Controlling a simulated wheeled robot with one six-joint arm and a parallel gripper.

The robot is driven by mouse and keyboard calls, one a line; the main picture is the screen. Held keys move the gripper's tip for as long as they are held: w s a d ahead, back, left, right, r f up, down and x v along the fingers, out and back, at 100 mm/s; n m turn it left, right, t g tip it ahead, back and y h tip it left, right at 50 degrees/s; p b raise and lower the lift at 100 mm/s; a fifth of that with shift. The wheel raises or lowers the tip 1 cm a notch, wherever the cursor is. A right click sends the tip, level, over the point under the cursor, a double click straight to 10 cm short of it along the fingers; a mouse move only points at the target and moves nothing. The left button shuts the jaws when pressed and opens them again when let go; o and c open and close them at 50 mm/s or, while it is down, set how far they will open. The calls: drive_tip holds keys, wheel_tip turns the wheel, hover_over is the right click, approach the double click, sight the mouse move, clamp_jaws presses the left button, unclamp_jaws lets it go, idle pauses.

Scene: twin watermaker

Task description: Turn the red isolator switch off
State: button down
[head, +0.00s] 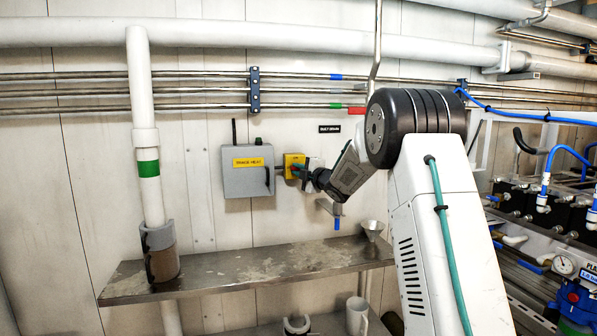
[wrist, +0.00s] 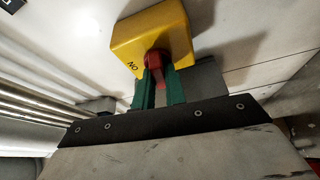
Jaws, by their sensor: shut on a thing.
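The red isolator switch (wrist: 157,60) is a red knob on the face of a yellow box (wrist: 152,32) in the wrist view. The box has an "ON" label near its lower left edge. In the head view the yellow box (head: 294,160) is on the wall beside a grey cabinet. My gripper (wrist: 158,78) has its green fingers on both sides of the red knob and is shut on it. In the head view my gripper (head: 303,173) reaches the box from the right and hides much of the knob. I cannot tell the knob's exact angle.
A grey cabinet (head: 248,172) labelled "TRACE HEAT" with a side handle is just left of the yellow box. A steel shelf (head: 215,275) runs below. A funnel (head: 372,228) and a small blue-handled valve (head: 336,222) are below my arm. Pipes run along the wall above.

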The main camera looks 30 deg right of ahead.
drive_tip(key=shift+n, duration=0.7)
drive_tip(key=shift+g, duration=0.3)
drive_tip(key=c, duration=1.4)
unclamp_jaws()
drive_tip(key=shift+c, duration=0.2)
drive_tip(key=s, duration=0.7)
drive_tip(key=shift+s+d, duration=0.35)
drive_tip(key=shift+d, duration=0.1)
